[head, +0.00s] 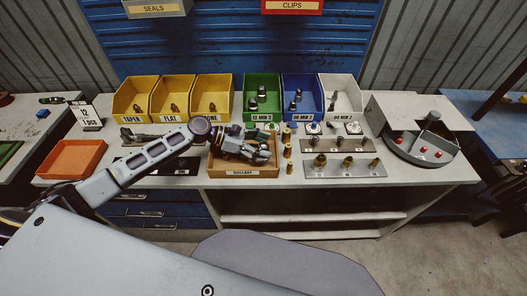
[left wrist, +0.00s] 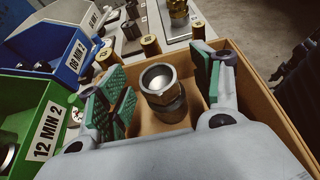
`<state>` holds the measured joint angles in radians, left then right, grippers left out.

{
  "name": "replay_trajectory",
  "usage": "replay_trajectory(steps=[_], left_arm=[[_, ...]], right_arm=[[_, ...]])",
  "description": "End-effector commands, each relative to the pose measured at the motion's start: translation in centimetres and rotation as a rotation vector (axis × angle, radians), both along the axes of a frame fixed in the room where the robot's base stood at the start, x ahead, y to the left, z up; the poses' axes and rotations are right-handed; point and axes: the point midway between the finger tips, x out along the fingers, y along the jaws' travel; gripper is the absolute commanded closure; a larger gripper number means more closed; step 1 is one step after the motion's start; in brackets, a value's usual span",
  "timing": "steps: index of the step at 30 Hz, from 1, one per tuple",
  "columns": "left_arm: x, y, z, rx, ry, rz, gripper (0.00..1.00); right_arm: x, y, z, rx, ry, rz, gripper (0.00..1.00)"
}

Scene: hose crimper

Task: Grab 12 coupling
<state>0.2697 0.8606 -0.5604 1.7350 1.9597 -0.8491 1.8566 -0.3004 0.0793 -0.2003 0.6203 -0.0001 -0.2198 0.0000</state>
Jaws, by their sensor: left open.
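A metal coupling (left wrist: 163,95) with a hex collar and open round top stands upright in the wooden tray (left wrist: 262,95) in the left wrist view. My left gripper (left wrist: 160,82) is open, with its green-padded fingers on either side of it; whether they touch it I cannot tell. In the head view my left gripper (head: 262,150) is low over the wooden tray (head: 243,172) and hides most of its inside. The green bin (head: 263,101) marked 12 MIN 2 holds dark metal fittings. A card (head: 86,115) reading 12, 1 PCS stands at the left. My right gripper is not in view.
Brass cylinders (head: 288,152) stand close to the tray's right side. Grey plates with fittings (head: 345,167) lie further right, before the crimper (head: 418,132). Yellow bins (head: 172,97), a blue bin (head: 299,97) and a white bin (head: 341,97) line the back. An orange tray (head: 72,158) lies left.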

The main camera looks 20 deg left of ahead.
Motion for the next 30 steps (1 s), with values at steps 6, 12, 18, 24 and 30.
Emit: replay_trajectory(steps=[6, 12, 18, 24, 30], left_arm=[[0.13, -0.35, -0.18, 0.001, -0.001, 0.001, 0.34], [0.12, -0.34, -0.17, 0.001, -0.001, 0.001, 0.34], [0.11, -0.35, -0.16, 0.001, -0.001, 0.001, 0.42], [0.11, -0.34, -0.16, 0.001, -0.001, 0.001, 0.68], [0.11, -0.34, -0.16, 0.001, -0.001, 0.001, 0.93]], right_arm=[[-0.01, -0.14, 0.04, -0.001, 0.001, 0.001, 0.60], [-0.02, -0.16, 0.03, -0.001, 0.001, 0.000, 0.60], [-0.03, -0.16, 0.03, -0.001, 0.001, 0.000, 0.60], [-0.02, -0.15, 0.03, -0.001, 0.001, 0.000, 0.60], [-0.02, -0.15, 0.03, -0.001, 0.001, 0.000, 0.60]])
